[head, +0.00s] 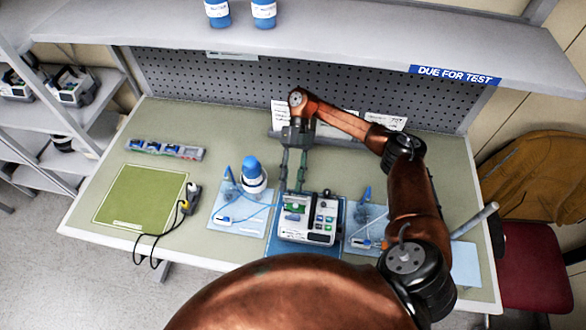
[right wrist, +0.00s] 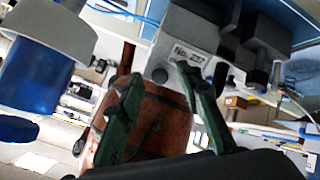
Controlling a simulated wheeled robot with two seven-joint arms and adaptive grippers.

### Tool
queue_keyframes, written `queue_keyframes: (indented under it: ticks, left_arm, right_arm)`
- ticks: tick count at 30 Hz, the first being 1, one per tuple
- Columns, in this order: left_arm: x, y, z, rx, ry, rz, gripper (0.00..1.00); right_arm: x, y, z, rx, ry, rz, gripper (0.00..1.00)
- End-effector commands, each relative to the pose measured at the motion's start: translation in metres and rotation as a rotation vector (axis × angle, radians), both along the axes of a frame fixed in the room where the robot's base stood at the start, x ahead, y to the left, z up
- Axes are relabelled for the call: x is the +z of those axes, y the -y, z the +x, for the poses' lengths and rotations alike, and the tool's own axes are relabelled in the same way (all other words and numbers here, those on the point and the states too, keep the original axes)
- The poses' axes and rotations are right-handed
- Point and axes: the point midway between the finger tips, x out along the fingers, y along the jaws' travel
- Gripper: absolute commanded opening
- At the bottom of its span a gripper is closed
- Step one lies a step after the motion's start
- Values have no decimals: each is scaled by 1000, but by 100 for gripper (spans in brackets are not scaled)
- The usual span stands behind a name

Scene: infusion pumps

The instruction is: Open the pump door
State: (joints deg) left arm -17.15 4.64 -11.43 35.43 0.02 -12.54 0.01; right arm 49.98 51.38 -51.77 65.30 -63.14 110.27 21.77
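The white infusion pump (head: 308,226) sits on a blue mat (head: 300,249) near the front middle of the bench. A green screen and coloured keys show on it. I cannot make out whether its door is open or shut. My right gripper (head: 292,188) reaches down just behind the pump, its two dark green fingers apart and nothing between them. In the right wrist view, the fingers (right wrist: 165,85) are also spread, and the pump's pale labelled casing (right wrist: 190,35) is just beyond the tips. I cannot tell if they touch it. My left gripper is not in view.
A blue-capped bottle (head: 254,174) stands close left of the right gripper. Light blue mats with tubing lie on both sides of the pump. A green mat (head: 140,196), a cabled handset (head: 190,198) and a grey strip (head: 165,149) occupy the left. A shelf (head: 330,40) overhangs the back.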

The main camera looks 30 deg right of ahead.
Motion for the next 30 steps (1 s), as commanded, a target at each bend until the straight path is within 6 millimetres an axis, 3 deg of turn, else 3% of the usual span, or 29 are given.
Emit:
queue_keyframes:
  ticks: [11,30]
  left_arm:
    - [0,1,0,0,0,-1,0]
    - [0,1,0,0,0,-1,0]
  right_arm:
    - [42,34,46,-4,5,-5,33]
    - [67,54,73,-1,1,0,33]
